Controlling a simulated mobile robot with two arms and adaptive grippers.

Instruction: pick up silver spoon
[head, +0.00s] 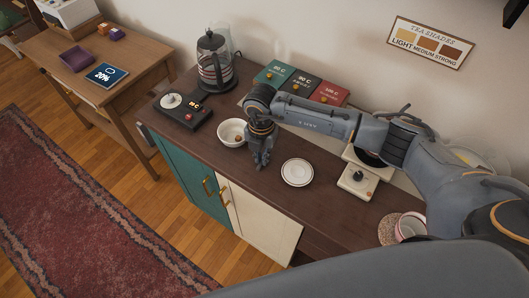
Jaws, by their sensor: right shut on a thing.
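My right gripper (262,163) points down low over the dark wooden counter, between a white bowl and a white saucer. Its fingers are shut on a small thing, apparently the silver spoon. The spoon cannot be made out apart from the grey fingers, so how it lies in them is unclear. My left gripper is not in view.
The white bowl (229,137) stands close left of the gripper, the white saucer (297,173) to its right. A glass kettle (214,64), a scale (183,108), coloured tea boxes (302,84) and a pink cup (409,229) also stand on the counter (237,170).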

